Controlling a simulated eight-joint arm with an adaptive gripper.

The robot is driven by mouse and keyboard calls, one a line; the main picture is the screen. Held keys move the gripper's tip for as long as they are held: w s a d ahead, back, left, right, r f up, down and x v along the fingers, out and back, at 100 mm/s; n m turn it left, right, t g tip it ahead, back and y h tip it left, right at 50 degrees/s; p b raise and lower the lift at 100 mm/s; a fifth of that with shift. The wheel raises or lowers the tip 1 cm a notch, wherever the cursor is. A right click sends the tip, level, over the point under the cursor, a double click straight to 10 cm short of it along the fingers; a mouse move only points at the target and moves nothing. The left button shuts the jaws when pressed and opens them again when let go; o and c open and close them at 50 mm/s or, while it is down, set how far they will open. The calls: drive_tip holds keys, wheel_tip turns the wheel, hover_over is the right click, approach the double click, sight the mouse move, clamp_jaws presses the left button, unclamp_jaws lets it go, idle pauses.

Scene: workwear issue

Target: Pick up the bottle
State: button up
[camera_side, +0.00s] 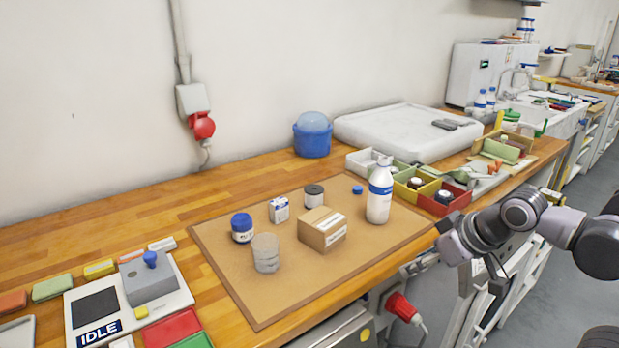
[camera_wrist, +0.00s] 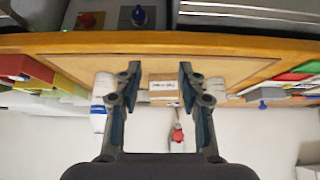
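The white bottle (camera_side: 379,195) with a blue band and white cap stands upright on the brown mat, near the mat's right side. In the wrist view, a white shape (camera_wrist: 103,86) partly behind the left finger appears to be the bottle. My gripper (camera_wrist: 158,72) is open and empty, with its two fingers well apart. In the side view my arm's end is at the right, by the bench's front edge, apart from the bottle.
A cardboard box (camera_side: 322,230) stands left of the bottle. A blue-lidded jar (camera_side: 242,228), grey stack (camera_side: 265,252), small carton (camera_side: 279,209) and dark-lidded jar (camera_side: 314,196) share the mat (camera_side: 240,290). Yellow (camera_side: 400,190) and red bins (camera_side: 432,206) sit close right of the bottle.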

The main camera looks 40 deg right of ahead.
drive_tip(key=o, duration=0.9)
drive_tip(key=m+t+h, duration=0.4)
drive_tip(key=m+h, duration=0.3)
drive_tip(key=h, duration=0.1)
approach(382, 194)
drive_tip(key=w+d, duration=0.2)
drive_tip(key=shift+a+f+x, duration=0.1)
drive_tip(key=shift+f+x, duration=0.05)
drive_tip(key=shift+x, duration=1.6)
drive_tip(key=shift+a+f+x, duration=0.1)
drive_tip(key=shift+f+x, duration=0.1)
drive_tip(key=shift+x, duration=1.6)
drive_tip(key=shift+f+x, duration=0.15)
drive_tip(key=shift+x, duration=1.6)
